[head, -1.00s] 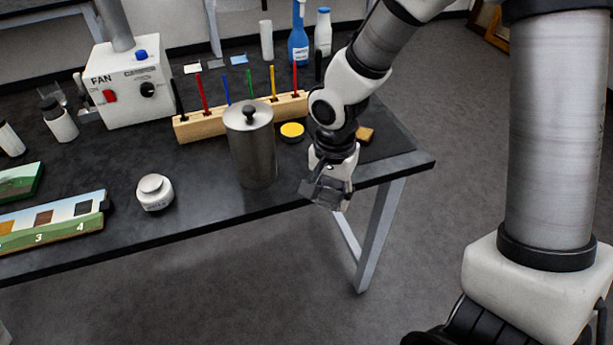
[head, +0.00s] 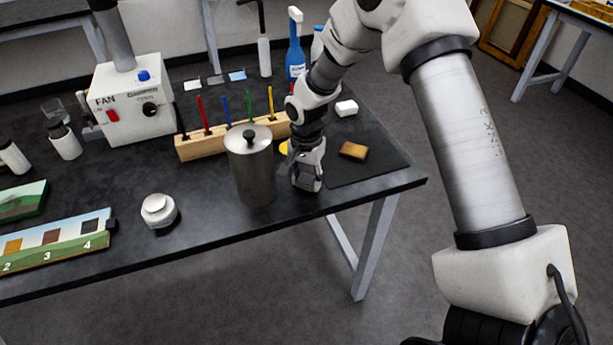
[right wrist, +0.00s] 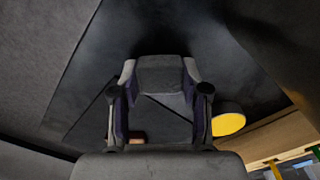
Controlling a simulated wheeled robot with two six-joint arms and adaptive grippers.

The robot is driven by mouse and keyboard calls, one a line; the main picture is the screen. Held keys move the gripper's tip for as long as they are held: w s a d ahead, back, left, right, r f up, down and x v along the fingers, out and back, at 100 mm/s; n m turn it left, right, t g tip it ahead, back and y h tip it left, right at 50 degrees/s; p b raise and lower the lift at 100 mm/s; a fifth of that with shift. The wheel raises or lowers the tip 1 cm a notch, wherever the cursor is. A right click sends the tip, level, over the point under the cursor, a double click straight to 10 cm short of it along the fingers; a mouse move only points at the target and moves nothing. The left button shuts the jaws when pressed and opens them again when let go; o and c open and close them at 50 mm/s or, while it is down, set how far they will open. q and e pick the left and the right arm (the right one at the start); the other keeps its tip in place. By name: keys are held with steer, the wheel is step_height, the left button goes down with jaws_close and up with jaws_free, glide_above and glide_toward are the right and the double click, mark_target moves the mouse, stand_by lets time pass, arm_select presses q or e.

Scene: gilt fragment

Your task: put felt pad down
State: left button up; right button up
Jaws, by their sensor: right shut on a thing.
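My right gripper (head: 306,181) is shut on the felt pad, low over the front of the black table, just right of the metal canister. In the right wrist view, the pad is a grey piece (right wrist: 160,77) between the two fingers of the gripper (right wrist: 160,98). In the head view the pad is hard to tell from the fingers. I cannot tell whether it touches the tabletop. My left gripper is not in view.
The lidded metal canister (head: 252,172) stands close left of the gripper. A yellow-topped tin (right wrist: 228,124) is beside it. A white jar (head: 158,210) stands left.

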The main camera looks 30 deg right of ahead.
mark_target(306, 179)
steer(key=shift+f, duration=0.1)
steer(key=o, duration=1.1)
step_height(306, 179, up, 12)
steer(key=b, duration=0.1)
steer(key=shift+r, duration=0.2)
steer(key=shift+a, duration=0.1)
